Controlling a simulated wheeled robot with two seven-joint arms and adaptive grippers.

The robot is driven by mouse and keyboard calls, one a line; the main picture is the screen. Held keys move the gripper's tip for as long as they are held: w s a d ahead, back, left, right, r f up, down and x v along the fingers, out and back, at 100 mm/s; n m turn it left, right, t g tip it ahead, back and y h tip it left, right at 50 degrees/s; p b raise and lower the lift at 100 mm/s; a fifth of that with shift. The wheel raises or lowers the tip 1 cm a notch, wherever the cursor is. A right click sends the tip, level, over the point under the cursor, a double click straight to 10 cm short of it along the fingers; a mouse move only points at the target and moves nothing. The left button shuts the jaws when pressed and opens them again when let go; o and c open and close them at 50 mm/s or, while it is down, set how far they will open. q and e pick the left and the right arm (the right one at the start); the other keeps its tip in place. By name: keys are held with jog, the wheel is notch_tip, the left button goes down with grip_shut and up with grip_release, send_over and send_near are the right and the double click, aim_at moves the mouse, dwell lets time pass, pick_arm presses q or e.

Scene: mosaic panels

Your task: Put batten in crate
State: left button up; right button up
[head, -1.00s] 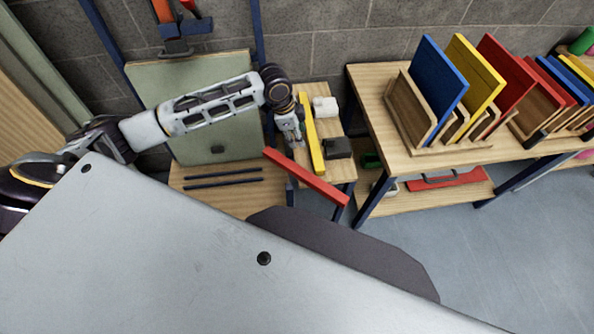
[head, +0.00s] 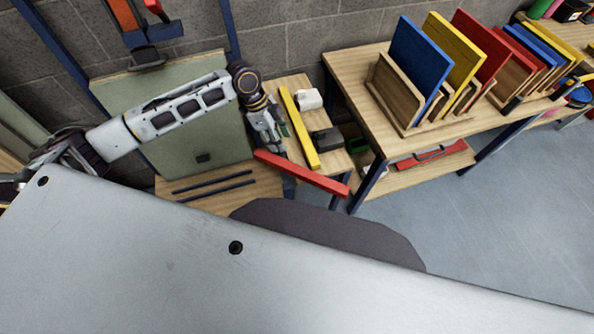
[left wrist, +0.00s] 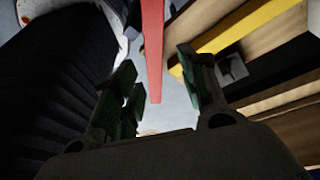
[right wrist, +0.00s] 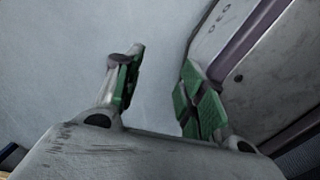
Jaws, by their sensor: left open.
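A long red batten (head: 302,174) slants down to the right across the front of the small wooden table in the head view. A yellow batten (head: 299,127) lies on that table behind it. My left gripper (head: 280,140) points down at the red batten's left part. In the left wrist view, the open fingers (left wrist: 157,80) stand apart on either side of the red batten (left wrist: 153,45); I cannot tell whether they touch it. My right gripper (right wrist: 158,88) is open with nothing between its fingers. I cannot make out a crate.
A white block (head: 308,99) and a dark block (head: 326,139) sit on the small table. A workbench (head: 345,70) to the right carries racks of coloured panels (head: 415,62). A red-handled tool (head: 430,156) is on its lower shelf. Floor (head: 440,215) is free in front.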

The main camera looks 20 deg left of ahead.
pick_arm(q)
jog(key=m, duration=0.1)
jog(key=s+m, duration=0.1)
jog(key=m, duration=0.1)
jog(key=shift+d+r, duration=0.2)
jog(key=shift+d, duration=0.2)
pick_arm(e)
jog(key=w+t, duration=0.1)
jog(key=w, duration=0.2)
jog(key=shift+w+a+t, duration=0.25)
jog(key=shift+a+t, duration=0.15)
pick_arm(q)
jog(key=shift+f+h, duration=0.1)
jog(key=shift+h, duration=0.2)
send_over(296, 168)
jog(key=a, duration=0.3)
jog(key=f, duration=0.6)
jog(key=shift+w+d+f, duration=0.1)
jog(key=shift+d+f, duration=0.15)
jog(key=shift+f, duration=0.15)
jog(key=shift+d+f+b, duration=0.2)
jog(key=shift+f+b, duration=0.1)
jog(key=shift+f, duration=0.15)
pick_arm(e)
jog(key=shift+w+a+y, duration=0.3)
jog(key=shift+w+a, duration=0.2)
jog(key=shift+w, duration=0.05)
